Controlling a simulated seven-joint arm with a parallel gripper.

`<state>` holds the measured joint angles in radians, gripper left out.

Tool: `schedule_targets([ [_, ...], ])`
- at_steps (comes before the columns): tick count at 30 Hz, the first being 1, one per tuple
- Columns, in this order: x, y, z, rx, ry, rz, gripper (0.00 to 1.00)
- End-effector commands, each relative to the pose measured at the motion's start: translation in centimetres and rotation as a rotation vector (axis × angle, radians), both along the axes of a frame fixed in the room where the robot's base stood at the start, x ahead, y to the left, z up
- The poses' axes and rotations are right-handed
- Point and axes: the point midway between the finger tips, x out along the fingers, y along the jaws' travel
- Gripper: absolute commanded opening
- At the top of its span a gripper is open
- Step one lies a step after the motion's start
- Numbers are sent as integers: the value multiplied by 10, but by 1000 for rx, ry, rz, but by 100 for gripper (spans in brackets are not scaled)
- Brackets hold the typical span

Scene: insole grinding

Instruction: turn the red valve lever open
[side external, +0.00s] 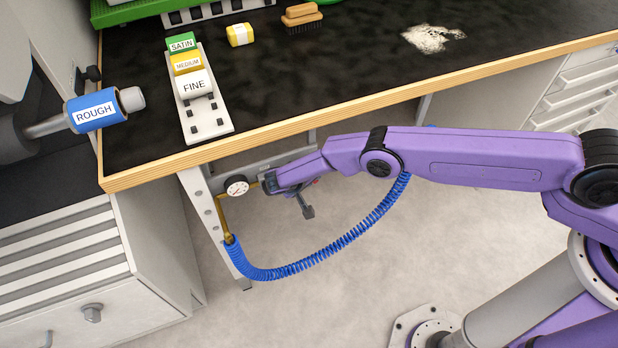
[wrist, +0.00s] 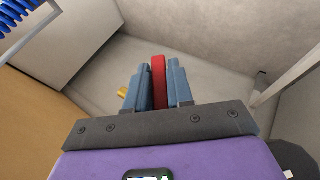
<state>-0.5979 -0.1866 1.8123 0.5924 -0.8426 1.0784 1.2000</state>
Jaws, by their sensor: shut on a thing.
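In the wrist view, my gripper (wrist: 159,85) is shut on the red valve lever (wrist: 158,68), which stands between the two blue-grey fingers. A bit of brass fitting (wrist: 122,93) shows to the left of the fingers. In the side view, my gripper (side external: 268,187) reaches under the front edge of the workbench, beside a round white gauge (side external: 237,186) on a brass pipe (side external: 222,215). The lever is mostly hidden there by my gripper and wrist, so I cannot tell its angle.
A coiled blue hose (side external: 310,258) hangs from the brass pipe and loops below my forearm. The workbench edge (side external: 330,118) runs just above my wrist. A drawer cabinet (side external: 80,270) stands at the left. The floor (side external: 320,315) below is clear.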

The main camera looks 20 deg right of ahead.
Motion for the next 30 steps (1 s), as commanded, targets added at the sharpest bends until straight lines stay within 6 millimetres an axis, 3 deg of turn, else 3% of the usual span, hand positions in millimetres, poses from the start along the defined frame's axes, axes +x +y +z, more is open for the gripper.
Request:
schedule_targets([
  [19,0,0,1,-28,-1,1,0],
  [20,0,0,1,-28,-1,1,31],
  [21,0,0,1,-27,0,1,43],
  [30,0,0,1,-26,-1,1,43],
])
